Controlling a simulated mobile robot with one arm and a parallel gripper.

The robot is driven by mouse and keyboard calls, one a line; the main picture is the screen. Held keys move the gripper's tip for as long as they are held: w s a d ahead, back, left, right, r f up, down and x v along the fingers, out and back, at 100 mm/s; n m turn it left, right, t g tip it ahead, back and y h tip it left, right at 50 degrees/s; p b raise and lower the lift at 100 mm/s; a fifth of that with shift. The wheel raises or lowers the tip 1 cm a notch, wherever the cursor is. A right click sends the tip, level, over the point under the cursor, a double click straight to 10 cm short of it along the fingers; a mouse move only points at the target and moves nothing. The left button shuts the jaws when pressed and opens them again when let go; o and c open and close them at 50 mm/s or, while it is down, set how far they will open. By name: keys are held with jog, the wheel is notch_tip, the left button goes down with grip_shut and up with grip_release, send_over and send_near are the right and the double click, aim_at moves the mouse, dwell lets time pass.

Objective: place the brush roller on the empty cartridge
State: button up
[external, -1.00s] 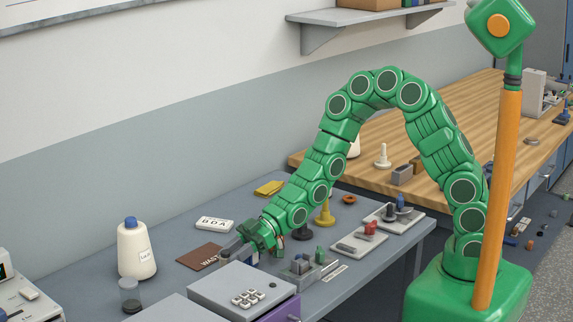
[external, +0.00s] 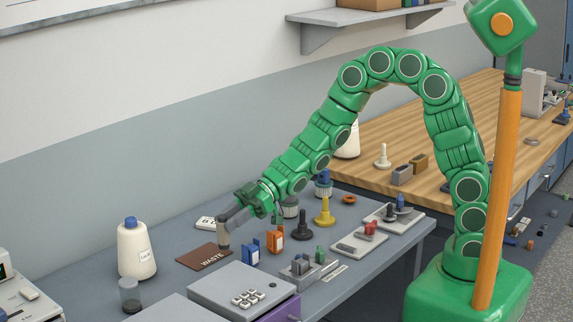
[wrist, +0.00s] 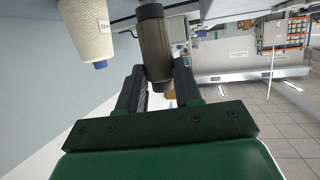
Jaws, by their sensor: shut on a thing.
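My gripper (external: 238,212) is shut on a grey cylinder (external: 223,237), which looks like the brush roller. It hangs roughly upright beside the brown WASTE mat (external: 205,256), seemingly above the table. In the wrist view the roller (wrist: 155,45) is grey-brown with a dark end, between the two dark fingers. A blue cartridge-like holder (external: 251,254) and an orange one (external: 276,234) stand right of the gripper. A grey fixture (external: 300,271) with a green piece is in front of them. I cannot tell which cartridge is empty.
A black spool (external: 302,228) and a yellow spool (external: 325,213) stand right of the holders. Light plates with parts, one with a red piece (external: 370,228), lie farther right. A keypad box (external: 243,290) is in front.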

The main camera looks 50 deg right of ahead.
jog(key=w+a+r, duration=0.4)
jog(key=a+r, duration=0.2)
jog(key=r, duration=0.1)
jog(key=s+a+r+n+g, duration=0.25)
jog(key=s+a+r, duration=0.25)
jog(key=a, duration=0.5)
send_over(134, 278)
jog(key=shift+f, duration=6.7)
jog(key=shift+f, duration=0.15)
jog(key=o, duration=1)
jog(key=shift+o, duration=0.2)
